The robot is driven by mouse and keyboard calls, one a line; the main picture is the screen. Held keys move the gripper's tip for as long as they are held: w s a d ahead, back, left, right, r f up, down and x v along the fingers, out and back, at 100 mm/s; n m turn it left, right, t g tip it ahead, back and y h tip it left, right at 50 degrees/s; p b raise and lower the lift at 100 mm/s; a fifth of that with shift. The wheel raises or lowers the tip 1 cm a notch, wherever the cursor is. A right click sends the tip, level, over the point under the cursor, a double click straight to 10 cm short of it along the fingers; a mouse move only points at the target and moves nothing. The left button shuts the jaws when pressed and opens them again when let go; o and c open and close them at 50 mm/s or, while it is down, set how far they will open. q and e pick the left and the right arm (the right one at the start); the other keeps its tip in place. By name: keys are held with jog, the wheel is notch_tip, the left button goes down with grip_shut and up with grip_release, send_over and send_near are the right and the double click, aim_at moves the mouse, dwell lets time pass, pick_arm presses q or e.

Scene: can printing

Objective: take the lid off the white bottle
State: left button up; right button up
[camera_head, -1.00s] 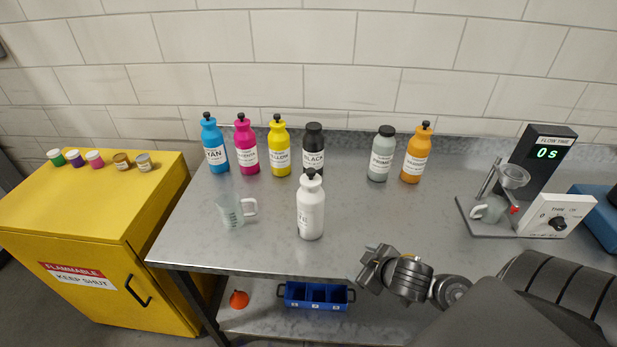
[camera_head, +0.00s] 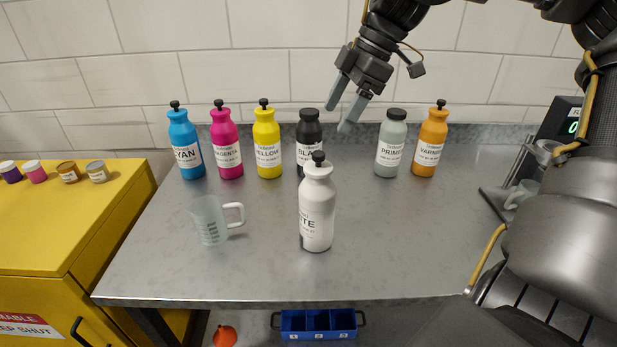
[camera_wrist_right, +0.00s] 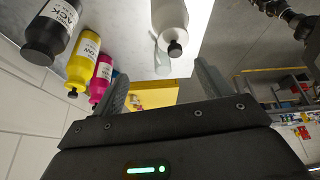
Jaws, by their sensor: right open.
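The white bottle (camera_head: 317,215) stands upright on the grey metal table, near its middle. Its black lid (camera_head: 318,157) is on its top. In the right wrist view the white bottle (camera_wrist_right: 170,14) hangs in from the top edge, with the black lid (camera_wrist_right: 175,48) towards me. My right gripper (camera_head: 340,117) is open and empty, above and behind the white bottle, in front of the black bottle and the wall. Its two fingers also show in the right wrist view (camera_wrist_right: 160,75), apart from the lid. My left gripper is not seen in the head view.
A clear measuring jug (camera_head: 209,222) stands left of the white bottle. Behind are cyan (camera_head: 185,140), magenta (camera_head: 226,150), yellow (camera_head: 267,135), black (camera_head: 308,130), primer (camera_head: 391,150) and varnish bottles (camera_head: 431,140).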

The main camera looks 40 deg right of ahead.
aim_at(319, 153)
jog(key=shift+g, duration=0.3)
jog(key=a+f, duration=0.2)
jog(key=f, duration=0.1)
jog(key=shift+a, duration=0.35)
jog(key=shift+a+f+m, duration=0.15)
jog(key=shift+f+m, duration=0.15)
jog(key=x, duration=0.3)
jog(key=p+x, duration=0.1)
jog(key=shift+s+a+f, duration=0.25)
jog(key=shift+w+a+f, duration=0.1)
jog(key=shift+f, duration=0.2)
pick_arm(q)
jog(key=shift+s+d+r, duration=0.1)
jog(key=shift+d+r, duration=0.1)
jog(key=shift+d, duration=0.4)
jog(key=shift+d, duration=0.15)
pick_arm(e)
jog(key=c, duration=1.1)
